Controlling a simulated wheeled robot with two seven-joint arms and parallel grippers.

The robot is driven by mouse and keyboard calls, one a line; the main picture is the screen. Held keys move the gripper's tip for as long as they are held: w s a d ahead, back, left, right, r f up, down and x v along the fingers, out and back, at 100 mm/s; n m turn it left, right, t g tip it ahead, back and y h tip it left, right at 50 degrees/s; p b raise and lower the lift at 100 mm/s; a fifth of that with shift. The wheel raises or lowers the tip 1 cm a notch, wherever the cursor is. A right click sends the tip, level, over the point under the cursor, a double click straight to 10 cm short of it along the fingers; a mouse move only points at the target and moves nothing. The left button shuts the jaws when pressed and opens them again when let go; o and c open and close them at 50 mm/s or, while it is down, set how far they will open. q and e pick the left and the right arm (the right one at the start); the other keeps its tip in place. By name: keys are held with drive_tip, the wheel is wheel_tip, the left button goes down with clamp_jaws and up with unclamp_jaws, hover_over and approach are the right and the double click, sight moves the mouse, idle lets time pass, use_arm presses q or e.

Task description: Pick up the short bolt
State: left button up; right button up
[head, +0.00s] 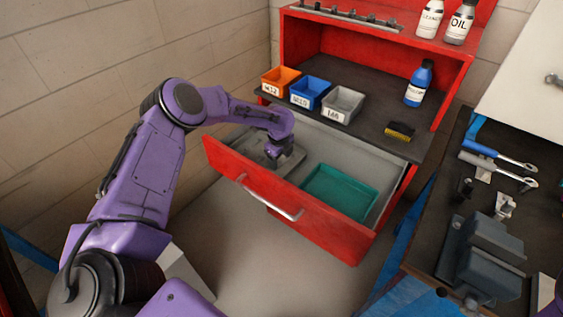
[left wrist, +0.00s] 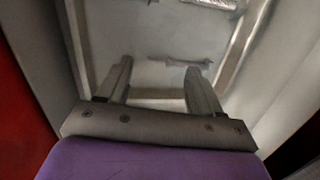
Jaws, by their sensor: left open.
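My left gripper (head: 276,158) reaches down into the open red drawer, over a grey tray (head: 292,163) at its left end. In the left wrist view my left gripper (left wrist: 160,65) is open, with its two fingers apart and nothing held between them. A thin grey bolt (left wrist: 180,61) lies across the tray floor beyond the fingertips, its right end near the right finger. It looks like the short bolt. A thicker silver piece (left wrist: 212,3) is cut off by the top edge of that view. The bolt cannot be made out in the head view. My right gripper is not in view.
The drawer front (head: 290,198) and side walls surround the gripper. A green tray (head: 340,190) lies to its right. Orange (head: 281,80), blue (head: 310,92) and grey (head: 343,103) bins stand on the shelf above. A bench (head: 450,190) with wrenches and a vise stands at right.

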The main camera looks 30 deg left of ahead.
use_arm(q)
drive_tip(key=shift+w+a+f, duration=0.15)
drive_tip(key=shift+w+f, duration=0.05)
drive_tip(key=shift+f, duration=0.8)
drive_tip(key=shift+s, duration=0.1)
drive_tip(key=c, duration=0.9)
drive_tip(key=shift+c, duration=1)
